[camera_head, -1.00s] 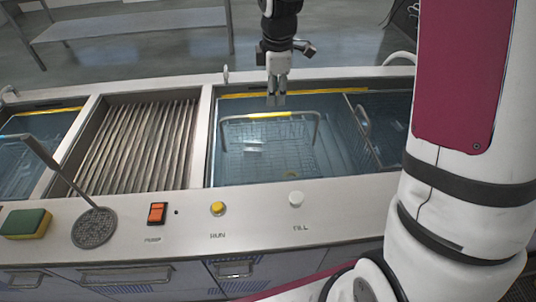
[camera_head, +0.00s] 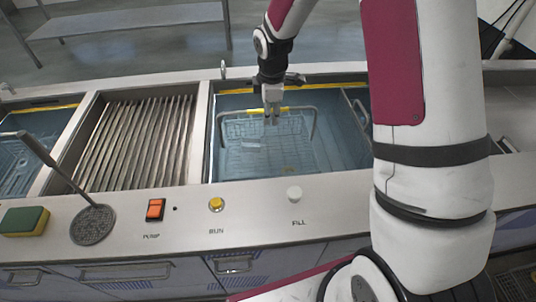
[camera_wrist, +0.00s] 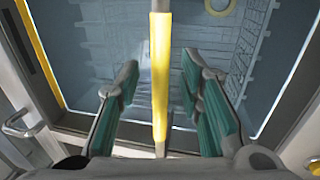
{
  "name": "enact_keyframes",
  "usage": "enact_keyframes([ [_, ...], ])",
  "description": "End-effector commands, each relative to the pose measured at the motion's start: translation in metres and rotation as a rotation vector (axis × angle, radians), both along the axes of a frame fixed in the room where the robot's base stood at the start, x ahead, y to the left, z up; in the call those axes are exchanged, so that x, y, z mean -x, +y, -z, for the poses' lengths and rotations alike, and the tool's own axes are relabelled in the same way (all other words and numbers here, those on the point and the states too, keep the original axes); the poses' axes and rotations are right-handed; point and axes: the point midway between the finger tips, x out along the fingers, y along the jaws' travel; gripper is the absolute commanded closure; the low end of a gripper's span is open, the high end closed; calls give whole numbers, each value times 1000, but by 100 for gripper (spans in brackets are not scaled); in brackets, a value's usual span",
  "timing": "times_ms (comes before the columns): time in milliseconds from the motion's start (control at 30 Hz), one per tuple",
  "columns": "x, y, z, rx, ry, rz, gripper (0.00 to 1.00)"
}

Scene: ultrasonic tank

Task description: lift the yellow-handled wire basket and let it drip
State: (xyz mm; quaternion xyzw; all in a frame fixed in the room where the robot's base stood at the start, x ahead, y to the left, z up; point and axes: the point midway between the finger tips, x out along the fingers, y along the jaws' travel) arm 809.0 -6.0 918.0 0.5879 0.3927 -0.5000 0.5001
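The wire basket (camera_head: 262,160) sits in the water of the right-hand tank. Its handle arches above it, with a yellow grip (camera_head: 248,111) along the top bar. My gripper (camera_head: 271,119) is at the yellow grip in the head view, partly covering it. In the wrist view, my gripper (camera_wrist: 165,100) is open, with its green-padded fingers apart on either side of the yellow grip (camera_wrist: 160,60). Gaps show between the grip and both fingers. The basket mesh (camera_wrist: 120,45) lies below, blurred by the water.
A ribbed drain rack (camera_head: 135,140) lies left of the tank. A strainer (camera_head: 92,224), a sponge (camera_head: 24,220), an orange switch (camera_head: 155,209) and two knobs are on the front ledge. A yellow ring (camera_wrist: 221,5) shows in the wrist view.

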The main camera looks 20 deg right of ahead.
Motion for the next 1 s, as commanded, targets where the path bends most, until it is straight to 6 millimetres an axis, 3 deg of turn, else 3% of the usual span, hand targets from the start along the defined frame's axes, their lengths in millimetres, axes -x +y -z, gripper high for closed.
enact_keyframes([
  [100,0,0,0,0,0,0,66],
  [267,0,0,0,0,0,0,100],
  [700,-1,0,-5,0,-4,1,100],
  [1000,-2,0,-50,-1,-8,2,100],
])
